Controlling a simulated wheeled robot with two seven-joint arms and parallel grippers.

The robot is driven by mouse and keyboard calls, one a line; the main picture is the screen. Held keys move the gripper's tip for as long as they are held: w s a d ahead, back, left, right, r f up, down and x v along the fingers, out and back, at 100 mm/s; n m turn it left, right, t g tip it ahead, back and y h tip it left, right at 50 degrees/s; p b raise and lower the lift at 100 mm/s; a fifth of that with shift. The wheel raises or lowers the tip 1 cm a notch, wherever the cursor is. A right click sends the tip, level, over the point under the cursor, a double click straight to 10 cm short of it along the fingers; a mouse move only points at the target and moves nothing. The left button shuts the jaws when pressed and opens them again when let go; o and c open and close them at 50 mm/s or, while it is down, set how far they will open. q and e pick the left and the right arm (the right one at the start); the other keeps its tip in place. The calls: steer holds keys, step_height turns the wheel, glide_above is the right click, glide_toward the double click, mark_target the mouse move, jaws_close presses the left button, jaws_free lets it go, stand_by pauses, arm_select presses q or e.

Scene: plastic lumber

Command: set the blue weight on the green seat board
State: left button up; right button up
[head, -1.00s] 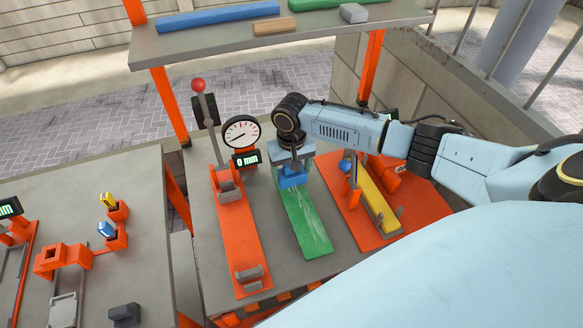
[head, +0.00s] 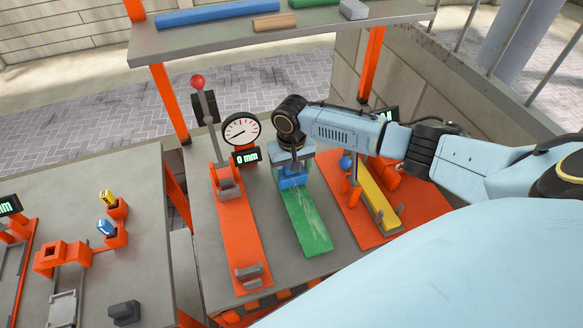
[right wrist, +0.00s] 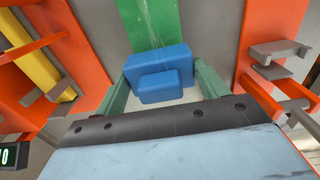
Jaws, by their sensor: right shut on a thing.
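The blue weight (head: 293,180) is a block with a smaller raised block on it. My right gripper (head: 292,172) is shut on it at the far end of the green seat board (head: 308,224). In the right wrist view the weight (right wrist: 157,72) sits between the two greenish fingers (right wrist: 160,88), with the green board (right wrist: 150,22) running out beyond it. The board lies flat on the grey table. Whether the weight touches the board cannot be told, as the gripper hides the contact. My left gripper is not in view.
Left of the board stands an orange lever fixture (head: 238,235) with a dial gauge (head: 241,131) reading 0 mm. To the right is an orange plate with a yellow bar (head: 376,197). A shelf (head: 330,30) with boards is behind. A second table (head: 145,230) stands left.

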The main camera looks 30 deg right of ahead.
steer(key=shift+w+f, duration=0.1)
steer(key=shift+f, duration=0.55)
steer(key=o, duration=1.9)
steer(key=shift+c, duration=0.2)
steer(key=shift+o, duration=1.4)
steer(key=shift+s+f, duration=0.2)
steer(key=shift+f, duration=0.05)
steer(key=shift+r, duration=0.1)
step_height(320, 180, up, 7)
steer(key=p, duration=0.8)
steer(key=shift+r, duration=0.1)
